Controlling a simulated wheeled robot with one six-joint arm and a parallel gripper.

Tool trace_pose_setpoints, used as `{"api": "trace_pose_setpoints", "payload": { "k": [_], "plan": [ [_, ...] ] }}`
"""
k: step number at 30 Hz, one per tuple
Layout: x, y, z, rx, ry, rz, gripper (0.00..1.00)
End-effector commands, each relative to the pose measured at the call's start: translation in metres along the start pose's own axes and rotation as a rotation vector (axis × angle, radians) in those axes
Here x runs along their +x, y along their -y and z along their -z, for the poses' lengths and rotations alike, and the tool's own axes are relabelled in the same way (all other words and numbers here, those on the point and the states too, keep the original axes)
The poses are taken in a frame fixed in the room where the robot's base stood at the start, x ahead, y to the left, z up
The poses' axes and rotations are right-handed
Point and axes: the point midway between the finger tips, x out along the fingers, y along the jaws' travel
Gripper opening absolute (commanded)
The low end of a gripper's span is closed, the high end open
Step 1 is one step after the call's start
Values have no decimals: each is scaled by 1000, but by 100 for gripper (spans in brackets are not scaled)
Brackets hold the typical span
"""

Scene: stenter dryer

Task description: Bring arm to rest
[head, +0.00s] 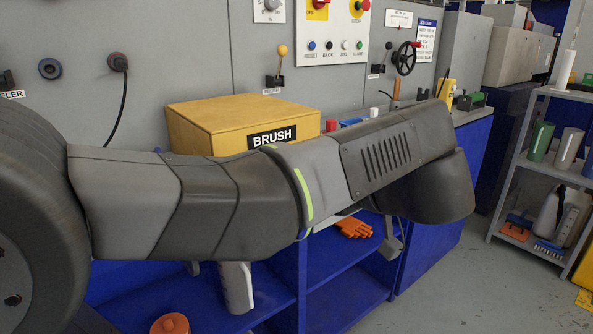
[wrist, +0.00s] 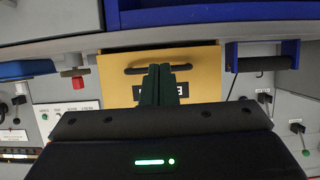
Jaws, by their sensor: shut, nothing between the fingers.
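My arm crosses the middle of the head view, bent, in front of the blue bench and the grey machine panel. In the head view my gripper is hidden behind the arm. In the wrist view my gripper (wrist: 163,80) shows as two dark fingers close together, shut and empty. Behind the fingers is the yellow box (wrist: 207,72) with a dark handle and a label that the fingers partly cover. The same yellow box (head: 215,110), marked BRUSH, stands on the bench in the head view, partly behind my arm. I cannot tell its exact distance from the fingers.
The panel holds a yellow-knobbed lever (head: 281,60), a control box with buttons (head: 333,45) and a handwheel (head: 404,58). Orange gloves (head: 354,227) and a white bottle (head: 236,288) are on the blue shelves. A grey rack (head: 540,168) stands right. Floor (head: 455,285) between is clear.

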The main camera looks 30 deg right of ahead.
Motion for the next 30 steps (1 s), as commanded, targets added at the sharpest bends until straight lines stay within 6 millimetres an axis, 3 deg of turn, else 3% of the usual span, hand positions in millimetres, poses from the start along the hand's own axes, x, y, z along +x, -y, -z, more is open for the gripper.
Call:
{"api": "trace_pose_setpoints", "payload": {
  "k": [6,19,30],
  "plan": [
    [-14,0,-13,1,0,-2,0],
    [-16,0,-15,-1,0,0,0],
    [6,1,4,-5,0,4,0]
  ]
}}
